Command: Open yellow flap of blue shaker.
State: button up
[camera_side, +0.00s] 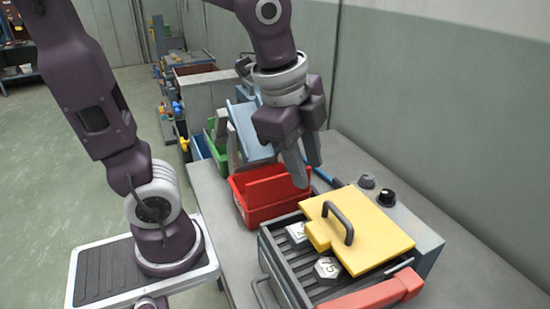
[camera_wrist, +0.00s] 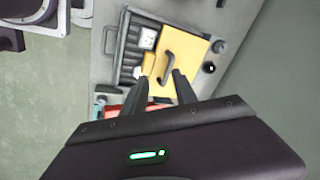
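The shaker (camera_side: 425,250) is a blue-grey box with a dark slatted tray (camera_side: 283,262) on the table. Its yellow flap (camera_side: 375,238) lies nearly flat over part of the tray. A dark arched handle (camera_side: 337,222) stands up from the flap; it also shows in the wrist view (camera_wrist: 183,62). A hex weight (camera_side: 327,270) and a second grey weight (camera_side: 297,233) sit in the tray beside the flap. My gripper (camera_side: 303,173) is open and empty, above and behind the flap. In the wrist view its fingers (camera_wrist: 159,84) are apart, pointing toward the handle without touching it.
A red bin (camera_side: 262,212) stands just behind the shaker, below my gripper. Two knobs (camera_side: 387,197) stick up at the shaker's far side, near the wall. A red bar (camera_side: 375,293) crosses the front. Green and blue bins (camera_side: 215,142) are farther back.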

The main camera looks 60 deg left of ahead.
aim_at(342, 235)
jog(key=s+n, duration=0.1)
jog(key=n, duration=0.1)
jog(key=s+a+n, duration=0.1)
jog(key=s+n, duration=0.1)
jog(key=s+r+n+t, duration=0.1)
jog(key=n, duration=0.1)
jog(key=shift+s+a, duration=0.2)
jog(key=shift+s, duration=0.2)
